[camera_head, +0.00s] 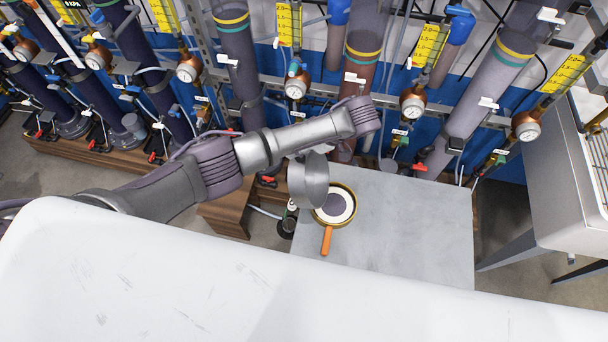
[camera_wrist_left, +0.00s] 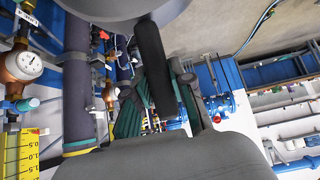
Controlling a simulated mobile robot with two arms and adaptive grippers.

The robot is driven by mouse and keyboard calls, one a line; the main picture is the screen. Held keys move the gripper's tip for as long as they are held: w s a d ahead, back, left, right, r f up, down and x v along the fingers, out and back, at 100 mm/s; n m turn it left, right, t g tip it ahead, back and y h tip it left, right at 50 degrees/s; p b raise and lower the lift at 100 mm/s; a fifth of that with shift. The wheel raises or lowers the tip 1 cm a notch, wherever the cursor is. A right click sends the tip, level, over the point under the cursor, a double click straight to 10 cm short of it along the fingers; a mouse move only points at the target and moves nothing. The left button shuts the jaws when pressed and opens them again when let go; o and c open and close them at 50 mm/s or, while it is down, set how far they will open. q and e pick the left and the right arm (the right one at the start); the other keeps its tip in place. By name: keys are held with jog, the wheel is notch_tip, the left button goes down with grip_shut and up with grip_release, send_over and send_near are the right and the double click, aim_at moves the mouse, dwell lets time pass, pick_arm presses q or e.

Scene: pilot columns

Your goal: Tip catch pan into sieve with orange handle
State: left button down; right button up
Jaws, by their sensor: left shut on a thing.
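The sieve (camera_head: 338,203) lies on the grey table, with a brass-coloured rim and a pale inside. Its orange handle (camera_head: 327,240) points toward the front. The grey metal catch pan (camera_head: 308,182) is tilted steeply on its side, above and beside the sieve's left edge, covering part of it. In the left wrist view, part of the pan (camera_wrist_left: 125,8) shows at the top, with a dark handle (camera_wrist_left: 153,65) running down from it. My left gripper (camera_wrist_left: 160,100) is shut on that handle; my arm hides it in the head view. My right gripper is not in view.
The grey table (camera_head: 410,220) is clear right of the sieve. A white surface (camera_head: 200,290) fills the front. Columns with gauges (camera_head: 413,106) and valves line the back. A wooden step (camera_head: 228,210) stands left of the table, a white sink-like unit (camera_head: 570,170) at right.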

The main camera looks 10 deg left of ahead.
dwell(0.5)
pick_arm(q)
jog(key=shift+w+d+r+y, duration=0.1)
jog(key=shift+d+r+y, duration=0.1)
jog(key=shift+d, duration=0.25)
jog(key=shift+d+r+y, duration=0.15)
jog(key=shift+d+y, duration=0.05)
jog(key=shift+d, duration=0.2)
jog(key=shift+d+r+y, duration=0.2)
jog(key=shift+d+y, duration=0.05)
jog(key=shift+d, duration=0.25)
jog(key=shift+d+r+y, duration=0.15)
jog(key=shift+d+y, duration=0.1)
jog(key=shift+d, duration=0.25)
dwell(2.7)
jog(key=a+f+h, duration=0.4)
jog(key=a, duration=0.4)
jog(key=shift+a+f+h, duration=0.15)
jog(key=shift+a+h, duration=0.15)
jog(key=shift+a, duration=0.05)
jog(key=shift+f, duration=0.1)
jog(key=a+f+h, duration=0.4)
jog(key=a+f, duration=0.2)
jog(key=shift+f+h+b, duration=0.25)
jog(key=shift+h+b, duration=0.05)
jog(key=shift+b, duration=0.1)
